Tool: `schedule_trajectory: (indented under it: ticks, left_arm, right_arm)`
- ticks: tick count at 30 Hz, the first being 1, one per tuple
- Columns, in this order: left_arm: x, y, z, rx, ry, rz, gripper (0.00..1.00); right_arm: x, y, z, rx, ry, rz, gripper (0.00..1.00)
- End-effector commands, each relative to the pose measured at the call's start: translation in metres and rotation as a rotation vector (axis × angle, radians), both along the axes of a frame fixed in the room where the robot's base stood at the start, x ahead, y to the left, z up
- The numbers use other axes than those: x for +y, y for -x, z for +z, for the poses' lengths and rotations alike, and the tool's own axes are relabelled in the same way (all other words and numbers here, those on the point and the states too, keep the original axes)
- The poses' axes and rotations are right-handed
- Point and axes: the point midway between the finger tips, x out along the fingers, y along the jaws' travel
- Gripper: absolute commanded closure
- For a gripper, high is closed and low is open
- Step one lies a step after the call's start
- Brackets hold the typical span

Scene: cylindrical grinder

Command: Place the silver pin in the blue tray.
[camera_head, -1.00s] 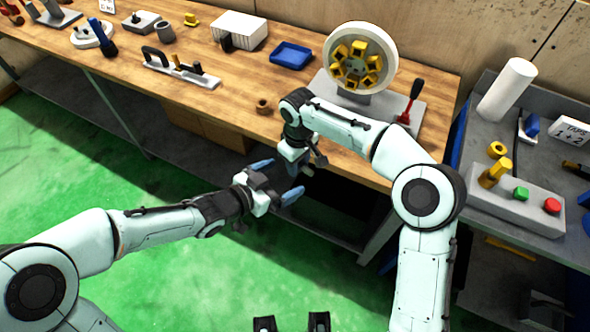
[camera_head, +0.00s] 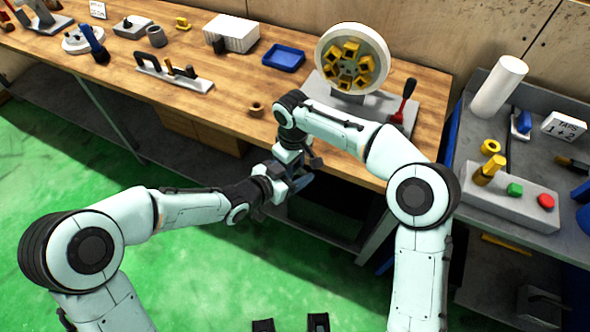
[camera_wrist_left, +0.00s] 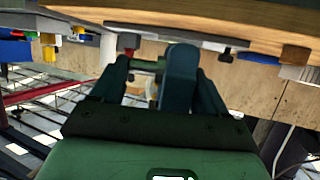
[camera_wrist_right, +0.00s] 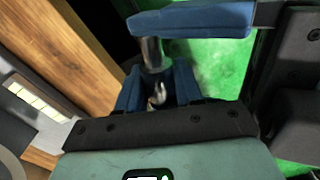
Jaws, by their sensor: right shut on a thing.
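The silver pin (camera_wrist_right: 152,55) shows in the right wrist view, with its lower end between the fingers of my right gripper (camera_wrist_right: 158,92). My right gripper is shut on it. A blue finger of my left gripper crosses at the pin's upper end. In the left wrist view my left gripper (camera_wrist_left: 160,82) has its fingers apart, with a finger of the right gripper and part of the pin between them. In the head view both grippers meet in front of the bench edge, and the pin is hard to see. The blue tray (camera_head: 284,58) lies empty on the bench.
The wooden bench (camera_head: 215,92) has a brown ring (camera_head: 256,109) near its front edge. A round fixture with yellow blocks (camera_head: 352,62) stands right of the tray, and a white box (camera_head: 232,33) left of it. A grey side table with buttons stands at the right.

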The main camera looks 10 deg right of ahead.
Motion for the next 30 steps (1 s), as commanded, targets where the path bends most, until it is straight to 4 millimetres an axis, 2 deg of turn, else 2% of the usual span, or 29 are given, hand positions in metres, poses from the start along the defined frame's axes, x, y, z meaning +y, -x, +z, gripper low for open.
schedule_trajectory:
  ticks: [2, 3, 5, 14, 17, 20, 26, 29, 30]
  left_arm:
    - [-0.005, 0.004, 0.0, 0.0, 0.002, -0.014, 0.57]
    - [-0.005, 0.004, 0.001, 0.0, 0.002, -0.014, 0.57]
    - [-0.006, 0.004, 0.001, 0.0, 0.002, -0.016, 0.57]
    - [-0.008, 0.006, 0.001, -0.002, 0.004, -0.021, 0.57]
    - [-0.008, 0.006, 0.001, -0.002, 0.004, -0.023, 0.57]
    - [-0.009, 0.007, 0.001, 0.001, 0.003, -0.025, 0.57]
    - [-0.009, 0.008, -0.001, 0.005, 0.0, -0.026, 0.56]
    - [-0.008, 0.008, -0.002, 0.008, -0.001, -0.024, 0.67]
    - [-0.008, 0.007, -0.003, 0.008, -0.002, -0.023, 0.67]
  right_arm:
    - [0.001, -0.002, 0.001, -0.008, -0.004, 0.001, 1.0]
    - [0.001, -0.002, 0.001, -0.009, -0.005, 0.001, 0.55]
    - [0.001, -0.002, 0.001, -0.009, -0.005, 0.001, 0.35]
    - [0.004, -0.002, 0.002, -0.01, -0.01, 0.003, 0.35]
    - [0.005, -0.002, 0.008, -0.013, -0.011, 0.004, 0.35]
    - [0.005, -0.003, 0.023, -0.016, -0.013, 0.003, 0.35]
    - [0.005, -0.003, 0.067, -0.021, -0.014, 0.001, 0.35]
    - [0.005, -0.003, 0.088, -0.021, -0.013, 0.002, 0.35]
    - [0.004, -0.003, 0.095, -0.02, -0.012, 0.002, 0.35]
